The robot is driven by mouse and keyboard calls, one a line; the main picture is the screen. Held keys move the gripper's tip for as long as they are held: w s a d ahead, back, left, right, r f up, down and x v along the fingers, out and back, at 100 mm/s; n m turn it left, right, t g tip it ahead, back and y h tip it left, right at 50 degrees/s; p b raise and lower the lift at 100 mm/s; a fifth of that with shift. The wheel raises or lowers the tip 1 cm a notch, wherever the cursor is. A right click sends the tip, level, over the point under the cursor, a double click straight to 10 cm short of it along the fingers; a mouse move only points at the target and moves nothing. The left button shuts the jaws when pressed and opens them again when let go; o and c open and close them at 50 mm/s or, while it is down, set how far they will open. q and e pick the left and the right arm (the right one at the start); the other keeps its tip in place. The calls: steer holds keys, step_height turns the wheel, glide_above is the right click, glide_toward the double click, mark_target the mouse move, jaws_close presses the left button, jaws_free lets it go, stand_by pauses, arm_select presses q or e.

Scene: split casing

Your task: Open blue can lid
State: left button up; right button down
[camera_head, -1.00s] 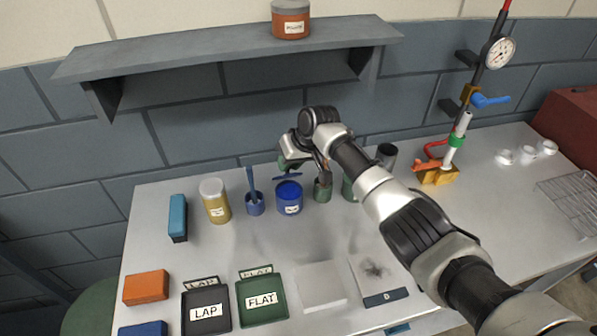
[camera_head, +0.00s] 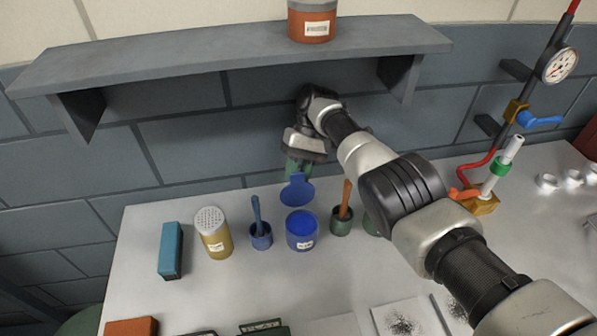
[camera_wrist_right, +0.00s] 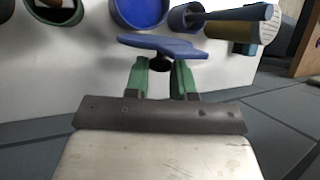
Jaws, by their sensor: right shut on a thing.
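The blue can (camera_head: 302,231) stands on the table with a pale label, its top open and blue inside. Its round blue lid (camera_head: 297,190) is off the can, held above and behind it. My right gripper (camera_head: 295,172) reaches in from the right and is shut on the lid. In the right wrist view the green fingers (camera_wrist_right: 160,78) close on a dark knob under the lid (camera_wrist_right: 165,46). The can also shows in that view (camera_wrist_right: 140,10), apart from the lid. My left gripper is not in view.
A yellow shaker (camera_head: 214,238), a blue pot with a brush (camera_head: 261,238) and a green pot with a brown-handled tool (camera_head: 341,222) stand close beside the can. A shelf (camera_head: 215,58) with an orange jar (camera_head: 313,24) hangs above. A gauge stand (camera_head: 487,198) is right.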

steer(key=shift+w+f, duration=0.1)
steer(key=shift+f, duration=0.15)
stand_by(0.3)
steer(key=c, duration=1)
jaws_free()
steer(key=shift+a, duration=0.1)
steer(key=shift+r, duration=0.1)
